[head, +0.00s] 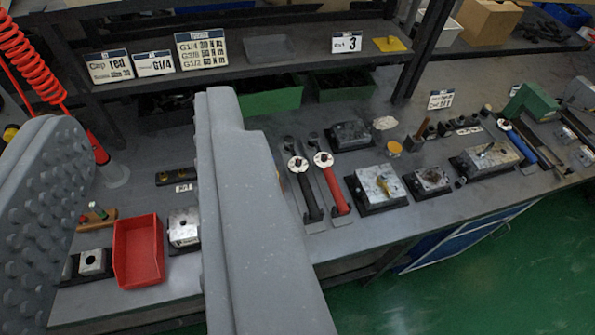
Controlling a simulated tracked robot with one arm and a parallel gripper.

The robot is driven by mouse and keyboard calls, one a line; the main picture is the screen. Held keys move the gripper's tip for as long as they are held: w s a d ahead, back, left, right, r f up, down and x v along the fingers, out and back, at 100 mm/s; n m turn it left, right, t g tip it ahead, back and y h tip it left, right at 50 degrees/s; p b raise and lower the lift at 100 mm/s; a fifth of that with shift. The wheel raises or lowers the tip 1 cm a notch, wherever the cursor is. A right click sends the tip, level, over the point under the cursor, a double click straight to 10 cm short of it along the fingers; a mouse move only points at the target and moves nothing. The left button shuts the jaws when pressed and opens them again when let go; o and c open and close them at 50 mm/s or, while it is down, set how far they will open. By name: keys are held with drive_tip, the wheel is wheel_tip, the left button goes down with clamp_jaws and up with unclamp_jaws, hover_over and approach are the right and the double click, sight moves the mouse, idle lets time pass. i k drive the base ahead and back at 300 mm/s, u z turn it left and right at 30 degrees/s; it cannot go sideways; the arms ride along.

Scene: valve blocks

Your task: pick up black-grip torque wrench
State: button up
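The black-grip torque wrench (307,191) lies on the grey workbench (380,231), with its round dial at the middle and its black handle toward the front edge. A similar red-grip torque wrench (333,185) lies close beside it on the right. My gripper (138,125) is open, with its two grey fingers wide apart at the left of the picture. No object is held between the fingers. The black-grip wrench is to the right of my right finger, apart from it in the picture. The right finger hides part of the bench.
A red tray (138,252) and metal valve blocks show between the fingers. More valve blocks (381,186) stand right of the wrenches. A shelf (265,65) with sign cards runs above the back of the bench. A coiled red hose (28,62) hangs at the upper left.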

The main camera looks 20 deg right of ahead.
sight(315, 214)
drive_tip(key=z, duration=0.55)
drive_tip(key=k, duration=1.3)
drive_tip(key=u, duration=0.2)
drive_tip(key=i, duration=2.25)
drive_tip(key=z, duration=0.7)
drive_tip(key=k, duration=0.85)
drive_tip(key=z, duration=0.15)
drive_tip(key=i, duration=0.6)
drive_tip(key=u, duration=0.05)
